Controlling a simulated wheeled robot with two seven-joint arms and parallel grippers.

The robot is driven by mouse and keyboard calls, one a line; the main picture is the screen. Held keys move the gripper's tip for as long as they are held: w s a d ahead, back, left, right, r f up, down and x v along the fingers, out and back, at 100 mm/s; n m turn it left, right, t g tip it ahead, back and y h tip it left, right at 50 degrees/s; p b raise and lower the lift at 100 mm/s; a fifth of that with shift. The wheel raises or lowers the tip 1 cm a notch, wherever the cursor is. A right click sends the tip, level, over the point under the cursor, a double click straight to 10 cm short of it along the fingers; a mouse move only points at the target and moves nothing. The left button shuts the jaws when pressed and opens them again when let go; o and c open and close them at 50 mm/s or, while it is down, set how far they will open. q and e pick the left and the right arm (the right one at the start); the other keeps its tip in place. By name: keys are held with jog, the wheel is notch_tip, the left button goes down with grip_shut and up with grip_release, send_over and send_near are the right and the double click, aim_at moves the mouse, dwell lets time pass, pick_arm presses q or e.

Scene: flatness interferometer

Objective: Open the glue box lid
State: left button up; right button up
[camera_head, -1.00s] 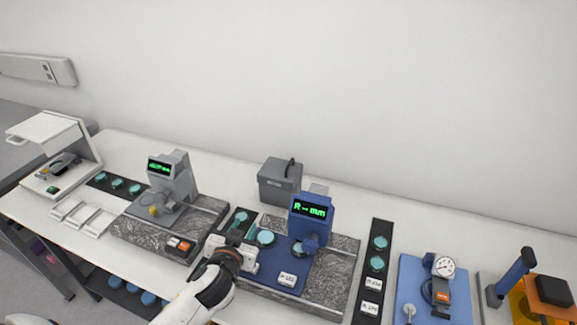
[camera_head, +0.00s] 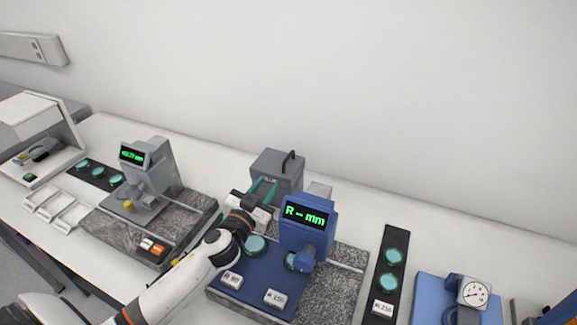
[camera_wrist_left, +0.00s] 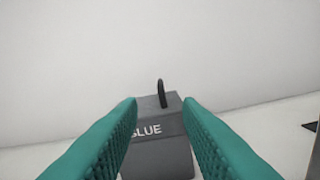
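The glue box (camera_head: 277,172) is a grey box at the back of the bench, with a dark upright handle (camera_head: 289,162) on its closed lid. In the left wrist view the box (camera_wrist_left: 160,158) with its printed label shows between the fingers, and the handle (camera_wrist_left: 162,93) stands above them. My left gripper (camera_head: 264,188) has green fingers, spread open and empty, in front of the box. It also shows in the left wrist view (camera_wrist_left: 160,112). Whether a finger touches the box cannot be told. My right gripper is not in view.
A blue instrument with a green display (camera_head: 306,222) stands just right of my left gripper. A grey instrument (camera_head: 148,172) stands to the left. A dark strip with lenses (camera_head: 391,270) lies to the right.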

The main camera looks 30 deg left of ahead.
aim_at(283, 165)
pick_arm(q)
jog(key=w, duration=0.4)
jog(key=w+p, duration=0.1)
jog(key=w, duration=0.3)
jog(key=w+p, duration=0.1)
jog(key=w, duration=0.3)
jog(key=shift+w+a+f, duration=0.15)
jog(key=shift+a+f, duration=0.1)
jog(key=shift+a, duration=0.1)
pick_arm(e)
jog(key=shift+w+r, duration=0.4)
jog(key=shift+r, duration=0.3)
pick_arm(q)
grip_shut()
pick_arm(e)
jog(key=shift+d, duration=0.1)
